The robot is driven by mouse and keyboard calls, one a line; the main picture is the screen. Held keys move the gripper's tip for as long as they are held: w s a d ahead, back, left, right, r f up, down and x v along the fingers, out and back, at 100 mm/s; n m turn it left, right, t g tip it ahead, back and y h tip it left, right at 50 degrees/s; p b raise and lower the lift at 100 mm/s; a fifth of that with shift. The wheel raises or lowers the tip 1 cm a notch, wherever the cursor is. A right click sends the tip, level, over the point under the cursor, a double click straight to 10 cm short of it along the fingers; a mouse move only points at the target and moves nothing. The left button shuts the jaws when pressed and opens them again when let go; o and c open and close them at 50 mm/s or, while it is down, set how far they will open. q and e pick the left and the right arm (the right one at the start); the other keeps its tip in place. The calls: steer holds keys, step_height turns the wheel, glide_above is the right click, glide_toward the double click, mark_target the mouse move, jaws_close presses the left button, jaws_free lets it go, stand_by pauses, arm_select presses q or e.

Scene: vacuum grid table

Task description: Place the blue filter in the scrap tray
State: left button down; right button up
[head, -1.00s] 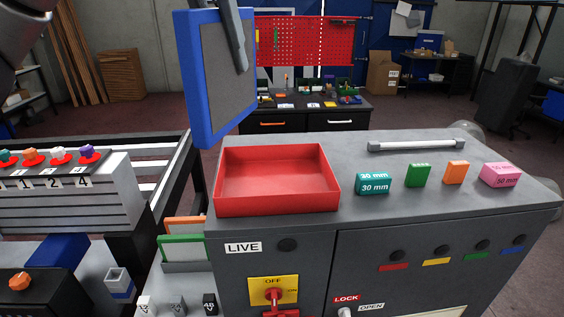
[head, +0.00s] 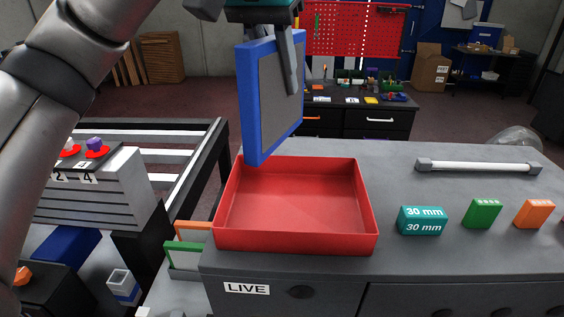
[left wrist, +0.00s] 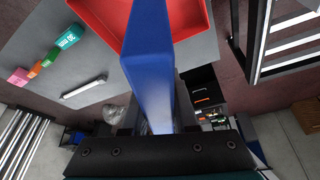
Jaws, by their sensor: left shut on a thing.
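The blue filter (head: 271,97) is a flat square with a blue frame and a grey face. My left gripper (head: 288,62) is shut on its upper edge and holds it upright. The red scrap tray (head: 298,238) sits on the grey cabinet top and looks empty. In the head view the filter's lower corner overlaps the tray's back left rim; it appears above the tray. In the left wrist view the blue filter (left wrist: 150,60) is seen edge-on between the fingers, with the red tray (left wrist: 103,18) beyond it. My right gripper is not in view.
Right of the tray are a teal 30 mm block (head: 422,221), a green block (head: 482,213), an orange block (head: 534,214) and a white bar handle (head: 478,167). Left are a grid table frame (head: 190,165) and green and orange framed filters (head: 186,256) in a low rack.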

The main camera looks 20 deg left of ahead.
mark_target(263, 99)
arm_select(q)
step_height(263, 99, down, 13)
steer(key=shift+f+b, duration=0.15)
steer(key=shift+b, duration=0.2)
steer(key=c, duration=1.1)
jaws_free()
steer(key=shift+f, duration=0.1)
steer(key=o, duration=0.4)
steer(key=shift+w, duration=0.1)
steer(key=v, duration=1.2)
steer(key=shift+p, duration=0.4)
